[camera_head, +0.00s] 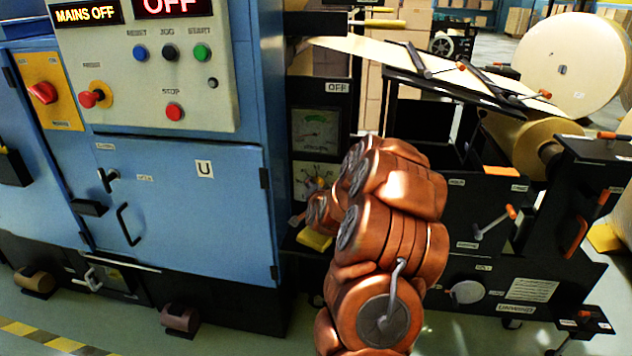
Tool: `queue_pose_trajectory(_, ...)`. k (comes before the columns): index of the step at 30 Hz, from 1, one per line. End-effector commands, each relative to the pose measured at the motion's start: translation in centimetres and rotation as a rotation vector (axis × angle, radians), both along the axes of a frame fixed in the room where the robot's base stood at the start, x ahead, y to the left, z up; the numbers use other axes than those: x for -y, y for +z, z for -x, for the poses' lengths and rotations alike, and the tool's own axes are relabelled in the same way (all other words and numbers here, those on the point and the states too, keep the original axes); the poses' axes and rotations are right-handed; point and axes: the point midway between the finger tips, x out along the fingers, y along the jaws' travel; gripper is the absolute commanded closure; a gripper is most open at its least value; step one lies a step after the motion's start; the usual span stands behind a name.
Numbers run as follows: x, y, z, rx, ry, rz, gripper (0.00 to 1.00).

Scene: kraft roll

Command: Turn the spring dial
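The machine's black panel has a small pale dial plate (304,181) with coloured marks, below a square gauge (315,131). My copper arm partly covers the dial plate's right and lower side. A round grey disc (466,291) sits lower on the black frame, right of my arm. The labels are too small to read, so I cannot tell for sure which one is the spring dial. My arm rises in front of the panel and bends left toward the dial plate. My gripper's fingers cannot be made out; the arm seems to hide them.
A blue cabinet (180,215) with a control panel (150,75) stands at left; its displays read MAINS OFF and OFF. A crank with an orange grip (495,221) and an orange lever (575,238) stick out at right. Large paper rolls (570,65) are behind. Green floor lies in front.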

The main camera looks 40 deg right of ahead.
Motion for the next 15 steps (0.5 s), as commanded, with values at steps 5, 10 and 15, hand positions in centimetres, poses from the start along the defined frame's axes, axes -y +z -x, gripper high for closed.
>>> queue_pose_trajectory(5,0.08,1.06,-0.24,-0.135,0.0,0.106,0.88)
queue_pose_trajectory(10,0.08,1.29,-0.35,-0.264,0.0,0.201,0.89)
queue_pose_trajectory(15,0.0,1.27,-0.5,-0.398,0.001,0.293,0.89)
